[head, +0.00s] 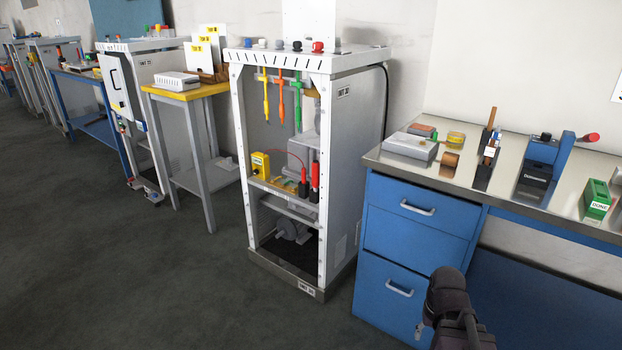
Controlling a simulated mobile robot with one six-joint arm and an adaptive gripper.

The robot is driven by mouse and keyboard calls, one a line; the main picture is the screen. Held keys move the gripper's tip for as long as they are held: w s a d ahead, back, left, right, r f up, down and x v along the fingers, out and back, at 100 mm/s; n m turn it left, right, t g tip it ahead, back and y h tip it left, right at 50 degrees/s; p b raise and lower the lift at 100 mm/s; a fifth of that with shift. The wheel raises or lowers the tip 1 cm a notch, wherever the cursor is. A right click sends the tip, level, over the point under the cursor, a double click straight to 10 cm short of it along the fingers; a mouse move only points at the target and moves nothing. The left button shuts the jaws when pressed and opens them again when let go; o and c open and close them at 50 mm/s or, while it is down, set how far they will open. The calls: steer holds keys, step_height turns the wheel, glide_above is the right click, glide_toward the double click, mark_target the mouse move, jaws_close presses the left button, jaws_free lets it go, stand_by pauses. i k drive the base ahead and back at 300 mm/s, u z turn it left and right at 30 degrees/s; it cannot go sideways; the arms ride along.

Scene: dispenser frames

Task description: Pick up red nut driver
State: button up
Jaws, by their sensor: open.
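Two red-and-black upright tools stand side by side at the right of the middle shelf in the open white frame. The right, taller one (315,176) looks most like the red nut driver; its lower end is dark. The left one (303,184) seems joined to a thin red lead. Which is the nut driver is too small to be sure. My gripper (450,315) shows only in part as a dark shape at the bottom edge, right of centre. It is open, in front of the blue drawers and well apart from the red tools.
The white frame (237,185) also holds hanging yellow (266,95), orange (281,100) and green (298,100) tools and a yellow meter (260,163). A blue drawer cabinet (415,215) under a steel bench stands at its right. The dark floor (130,270) at front left is clear.

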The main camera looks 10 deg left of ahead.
mark_target(316, 165)
steer(key=i, duration=0.9)
steer(key=z, duration=0.05)
